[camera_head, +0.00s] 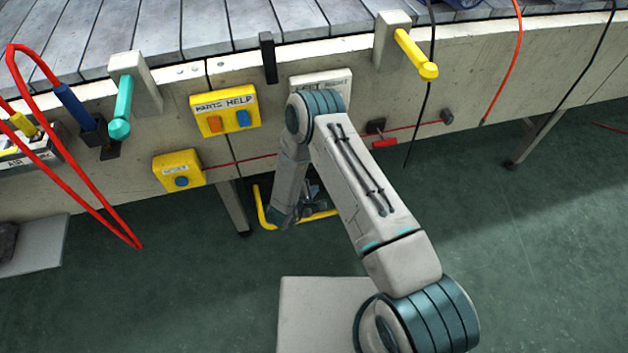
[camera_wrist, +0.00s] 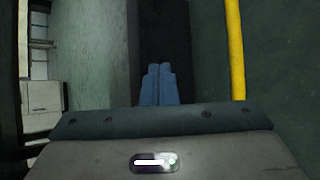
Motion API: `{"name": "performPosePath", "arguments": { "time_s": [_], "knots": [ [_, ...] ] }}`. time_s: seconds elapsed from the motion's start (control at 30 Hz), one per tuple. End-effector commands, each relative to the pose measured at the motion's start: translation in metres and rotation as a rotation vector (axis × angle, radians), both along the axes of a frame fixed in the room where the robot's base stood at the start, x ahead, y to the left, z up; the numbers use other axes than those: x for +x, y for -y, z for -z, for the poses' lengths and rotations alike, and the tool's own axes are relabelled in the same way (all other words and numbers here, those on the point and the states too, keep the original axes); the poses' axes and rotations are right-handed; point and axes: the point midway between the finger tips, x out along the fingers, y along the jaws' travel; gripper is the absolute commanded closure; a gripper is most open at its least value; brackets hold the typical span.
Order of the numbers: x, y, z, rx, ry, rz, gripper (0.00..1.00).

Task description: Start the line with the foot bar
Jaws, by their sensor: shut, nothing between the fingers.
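My gripper (camera_wrist: 159,68) shows in the wrist view as two blue fingertips pressed together, shut and empty. A dark, flat surface lies beyond the tips; whether they touch it I cannot tell. A yellow bar (camera_wrist: 235,50) runs just right of it, apart from the fingers. In the head view a low yellow bar (camera_head: 264,212) bends around a spot near the floor under the conveyor. My gripper (camera_head: 313,208) is down there, small and partly hidden by my arm. My forearm also hides part of the bar and what lies inside it.
A yellow box labelled PARTS HELP (camera_head: 226,107) and a smaller yellow box (camera_head: 180,171) are on the conveyor side. Teal (camera_head: 121,110) and yellow (camera_head: 416,54) handles stick out above. A red hose (camera_head: 88,190) loops at left. Conveyor legs (camera_head: 234,207) reach the floor. Green floor is open at right.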

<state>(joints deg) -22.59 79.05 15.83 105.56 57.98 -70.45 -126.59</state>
Motion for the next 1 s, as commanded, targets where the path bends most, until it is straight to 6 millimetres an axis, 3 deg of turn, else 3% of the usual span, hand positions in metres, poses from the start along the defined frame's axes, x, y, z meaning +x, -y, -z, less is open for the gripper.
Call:
{"name": "performPosePath", "arguments": {
  "time_s": [0.57,0.77,1.0],
  "knots": [
    [0.001,0.002,0.003,0.000,0.000,0.005,1.00],
    [0.004,0.001,0.019,0.003,0.001,0.005,1.00],
    [0.011,-0.001,0.049,0.003,0.001,0.005,1.00]
  ]
}}
